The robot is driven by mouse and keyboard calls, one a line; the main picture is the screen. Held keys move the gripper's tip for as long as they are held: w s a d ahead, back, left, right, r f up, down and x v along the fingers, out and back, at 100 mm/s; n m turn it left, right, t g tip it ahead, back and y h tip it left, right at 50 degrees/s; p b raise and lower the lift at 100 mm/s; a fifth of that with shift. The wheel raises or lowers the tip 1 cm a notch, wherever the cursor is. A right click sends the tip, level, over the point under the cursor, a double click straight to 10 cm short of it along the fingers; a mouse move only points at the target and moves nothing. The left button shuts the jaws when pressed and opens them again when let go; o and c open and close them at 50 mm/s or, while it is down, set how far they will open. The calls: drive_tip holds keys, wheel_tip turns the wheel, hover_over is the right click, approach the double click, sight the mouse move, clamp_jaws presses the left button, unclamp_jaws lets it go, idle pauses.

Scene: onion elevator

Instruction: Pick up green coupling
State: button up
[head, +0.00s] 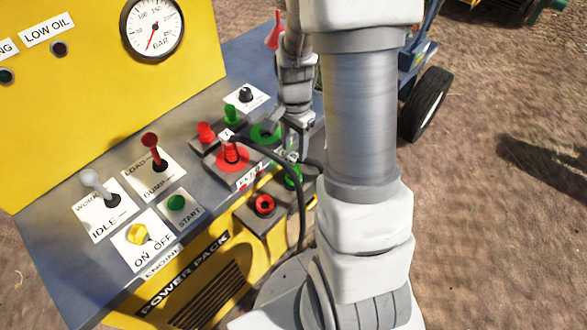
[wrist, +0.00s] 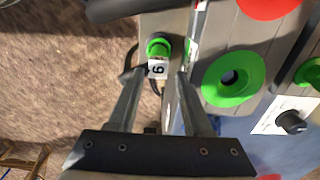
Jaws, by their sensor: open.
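The green coupling (wrist: 158,47) shows in the wrist view just beyond the gap between my fingertips, with a white numbered tag (wrist: 157,69) beside it. In the head view the green coupling (head: 293,176) is at the right front edge of the panel, partly hidden by my arm. My gripper (wrist: 158,76) is open, its two fingers on either side of the tag and short of the coupling. I see nothing held in it. In the head view my gripper (head: 292,150) is above the coupling and partly hidden.
An empty green ring socket (wrist: 230,78) lies right of my fingers. A red coupling (head: 232,152) with a black hose (head: 294,185) stands in a red ring beside it. A black knob (head: 246,95) and levers (head: 152,145) rise from the panel. Open dirt ground (head: 490,230) lies right.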

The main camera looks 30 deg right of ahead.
sight(294, 167)
drive_tip(key=f, duration=0.2)
drive_tip(key=f+b, duration=0.1)
drive_tip(key=f, duration=0.4)
drive_tip(key=shift+s+a+f, duration=0.2)
drive_tip(key=shift+s, duration=0.05)
drive_tip(key=shift+c, duration=0.2)
clamp_jaws()
drive_tip(key=shift+r, duration=0.1)
